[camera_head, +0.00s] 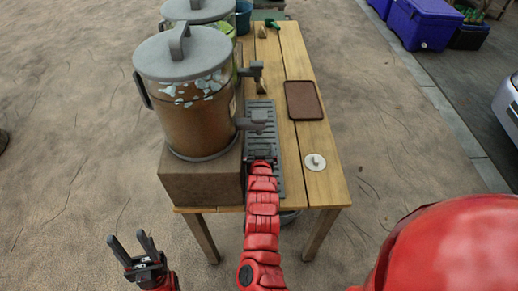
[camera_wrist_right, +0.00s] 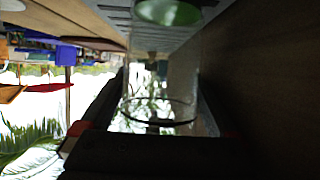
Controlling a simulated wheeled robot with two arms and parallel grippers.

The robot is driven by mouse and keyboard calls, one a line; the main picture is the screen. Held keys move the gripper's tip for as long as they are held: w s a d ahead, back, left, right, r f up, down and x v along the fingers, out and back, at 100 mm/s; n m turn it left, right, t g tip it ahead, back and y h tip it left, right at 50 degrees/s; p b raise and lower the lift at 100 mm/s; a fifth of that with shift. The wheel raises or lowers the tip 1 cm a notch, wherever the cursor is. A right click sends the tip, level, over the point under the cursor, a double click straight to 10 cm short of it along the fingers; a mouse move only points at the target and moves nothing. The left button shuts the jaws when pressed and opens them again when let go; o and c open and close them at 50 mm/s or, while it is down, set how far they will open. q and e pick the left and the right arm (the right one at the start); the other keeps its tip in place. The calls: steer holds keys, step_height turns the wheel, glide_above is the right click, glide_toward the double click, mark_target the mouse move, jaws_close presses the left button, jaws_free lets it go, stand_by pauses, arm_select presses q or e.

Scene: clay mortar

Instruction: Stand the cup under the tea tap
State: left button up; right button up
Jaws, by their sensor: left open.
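A clear glass cup (camera_wrist_right: 165,75) with a greenish base is between the two dark fingers of my right gripper (camera_wrist_right: 160,115). The fingers seem to touch it on both sides. The wrist view is upside down, with the slatted tray behind the base. In the head view, my right gripper (camera_head: 262,157) is over the slatted drip tray (camera_head: 263,112), just in front of the near tea tap (camera_head: 250,123); the cup is hard to make out there. The tap sticks out from the large tea urn (camera_head: 193,118). My left gripper (camera_head: 142,250) is open and empty, off the table's front left.
The urn stands on a wooden block (camera_head: 200,185). A second urn (camera_head: 198,10) with its own tap (camera_head: 255,70) is behind. A brown tray (camera_head: 303,100) and a round white lid (camera_head: 315,162) lie on the table's right side (camera_head: 310,135), otherwise mostly clear.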

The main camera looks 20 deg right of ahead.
steer(key=shift+r+p, duration=0.35)
steer(key=p+v, duration=0.9)
steer(key=v, duration=0.2)
steer(key=shift+s, duration=0.4)
steer(key=shift+a, duration=0.1)
